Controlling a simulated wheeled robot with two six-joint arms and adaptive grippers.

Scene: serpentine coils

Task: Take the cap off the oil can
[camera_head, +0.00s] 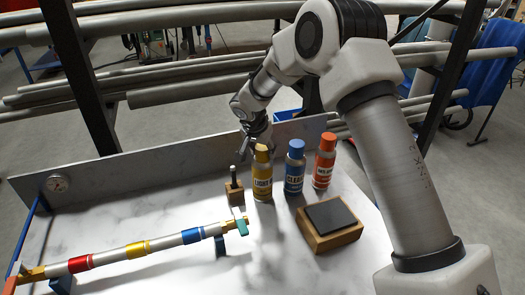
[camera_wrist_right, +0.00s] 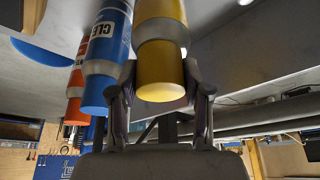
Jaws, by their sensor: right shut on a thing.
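The yellow oil can (camera_head: 262,182), with "LIGHT O" readable on its label, stands upright on the bench. Its yellow cap (camera_head: 262,151) sits at the top of the can; in the right wrist view the cap (camera_wrist_right: 161,77) is against the grey neck. My right gripper (camera_head: 254,143) reaches down from behind the can. In the right wrist view its fingers (camera_wrist_right: 163,82) are on both sides of the cap, shut on it. My left gripper is not in view.
A blue cleaner can (camera_head: 294,172) and an orange can (camera_head: 324,165) stand to the right. A wooden block with a dark pad (camera_head: 331,222) is in front. A small wooden holder (camera_head: 234,192) is left of the oil can. A banded tube (camera_head: 160,243) lies at front left.

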